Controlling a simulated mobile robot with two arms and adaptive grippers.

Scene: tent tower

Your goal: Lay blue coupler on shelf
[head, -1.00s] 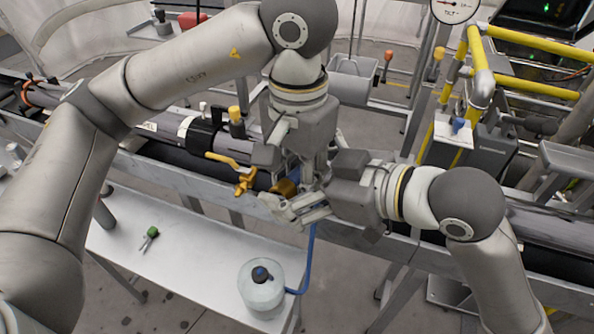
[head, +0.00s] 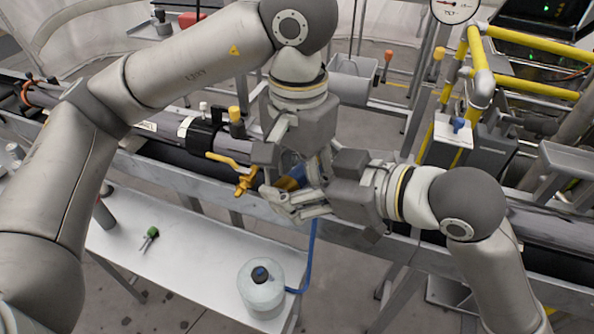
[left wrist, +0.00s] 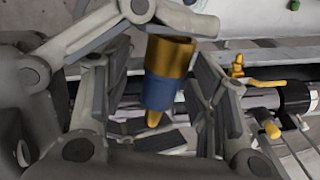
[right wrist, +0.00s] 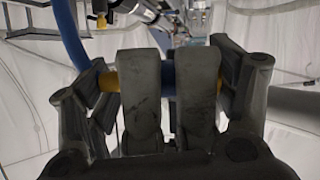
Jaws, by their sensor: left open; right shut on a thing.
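The blue coupler (head: 297,173), blue with brass ends, is above the front edge of the rail. My right gripper (head: 287,204) is shut on it. In the right wrist view, the coupler (right wrist: 168,76) lies crosswise behind the two close-set fingers, which hide part of it. My left gripper (head: 293,162) points down over the coupler and is open. In the left wrist view, the coupler (left wrist: 161,92) shows between the spread left finger pads, with gaps at both sides. A pale flat shelf (head: 185,250) lies lower, in front of the rail.
A clear bottle with a dark cap (head: 261,290) stands at the shelf's right end. A blue hose (head: 309,255) runs from there up toward the grippers. A green-handled tool (head: 151,236) lies at left. The shelf's middle is bare. A yellow valve handle (head: 243,180) juts out beside the left gripper.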

